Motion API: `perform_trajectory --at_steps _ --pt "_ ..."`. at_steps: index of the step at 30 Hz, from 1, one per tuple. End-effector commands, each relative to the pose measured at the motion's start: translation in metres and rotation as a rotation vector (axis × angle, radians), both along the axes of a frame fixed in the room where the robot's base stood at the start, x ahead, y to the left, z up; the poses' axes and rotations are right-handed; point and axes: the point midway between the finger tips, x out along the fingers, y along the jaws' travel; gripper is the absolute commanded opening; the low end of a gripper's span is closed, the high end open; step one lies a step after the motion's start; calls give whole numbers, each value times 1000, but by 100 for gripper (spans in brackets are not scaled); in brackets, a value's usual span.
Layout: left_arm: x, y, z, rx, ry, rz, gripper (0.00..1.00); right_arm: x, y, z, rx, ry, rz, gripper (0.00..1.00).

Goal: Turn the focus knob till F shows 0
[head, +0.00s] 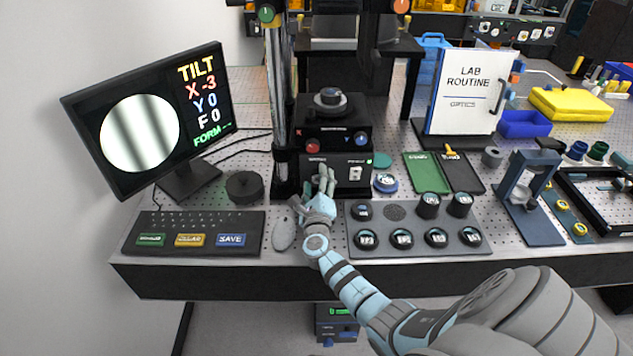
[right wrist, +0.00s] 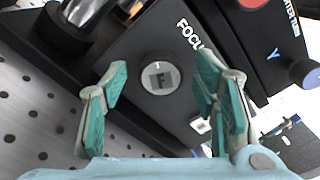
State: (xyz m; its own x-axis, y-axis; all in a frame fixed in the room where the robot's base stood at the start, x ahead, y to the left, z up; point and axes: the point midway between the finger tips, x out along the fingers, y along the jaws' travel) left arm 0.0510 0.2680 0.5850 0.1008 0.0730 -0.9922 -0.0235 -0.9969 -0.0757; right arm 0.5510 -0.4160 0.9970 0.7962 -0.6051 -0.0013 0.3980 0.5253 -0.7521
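The monitor (head: 150,118) at the left of the head view reads TILT, X -3, Y 0, F 0 and FORM with dashes, beside a round picture of dark vertical bands. The focus knob (right wrist: 160,78), grey with an F on its face, sits on the black instrument front beside the FOCUS label in the right wrist view. My right gripper (head: 325,178) is at the instrument's lower front and hides the knob in the head view. In the right wrist view its green-padded fingers (right wrist: 160,100) are open, one on each side of the knob, with visible gaps. My left gripper is out of view.
Above are the red X knob (head: 312,146) and blue Y knob (head: 361,138). A keyboard (head: 195,222) and a dark round puck (head: 244,187) lie to the left. A grey tray (head: 385,245) with several black-sided pieces stands close right of my right wrist.

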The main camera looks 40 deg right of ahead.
Motion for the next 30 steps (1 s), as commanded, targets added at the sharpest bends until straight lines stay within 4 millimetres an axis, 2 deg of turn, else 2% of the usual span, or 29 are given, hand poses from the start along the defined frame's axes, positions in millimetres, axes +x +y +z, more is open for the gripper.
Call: perform_trajectory --at_steps 5,8,18,21,30 --pt "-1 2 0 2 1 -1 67 -1 1 0 0 -2 0 54" --pt "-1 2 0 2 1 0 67 -9 7 0 0 -1 1 54" --pt "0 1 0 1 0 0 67 -79 60 0 2 1 0 54" --pt "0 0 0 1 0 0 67 -91 69 0 1 1 0 54" --pt "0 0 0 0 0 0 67 -96 73 0 0 0 0 54"
